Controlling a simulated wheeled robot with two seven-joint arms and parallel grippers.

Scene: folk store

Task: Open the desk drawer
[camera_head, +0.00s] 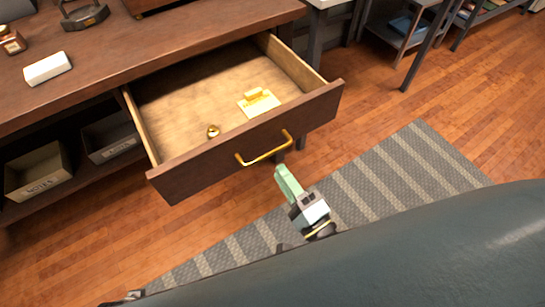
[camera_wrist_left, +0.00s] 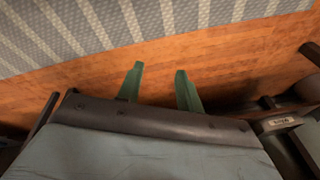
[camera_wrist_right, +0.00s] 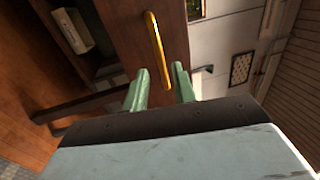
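The wooden desk drawer (camera_head: 240,150) is pulled well out of the desk (camera_head: 150,50), with its inside showing. Its gold bar handle (camera_head: 265,150) is on the front panel. The handle also shows in the right wrist view (camera_wrist_right: 154,48), ahead of the fingers and in line with the gap between them. My right gripper (camera_head: 284,176) is just in front of the drawer, below and right of the handle, and appears apart from it. Its green fingers (camera_wrist_right: 159,72) are spread and empty. My left gripper (camera_wrist_left: 159,68) is open and empty above the floor; it is not clearly visible in the head view.
A gold stamp-like piece (camera_head: 258,101) and a small gold knob (camera_head: 213,131) lie in the drawer. A white block (camera_head: 47,67) is on the desktop. Labelled bins (camera_head: 38,172) sit on the shelf below. A striped grey rug (camera_head: 380,175) covers floor in front.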

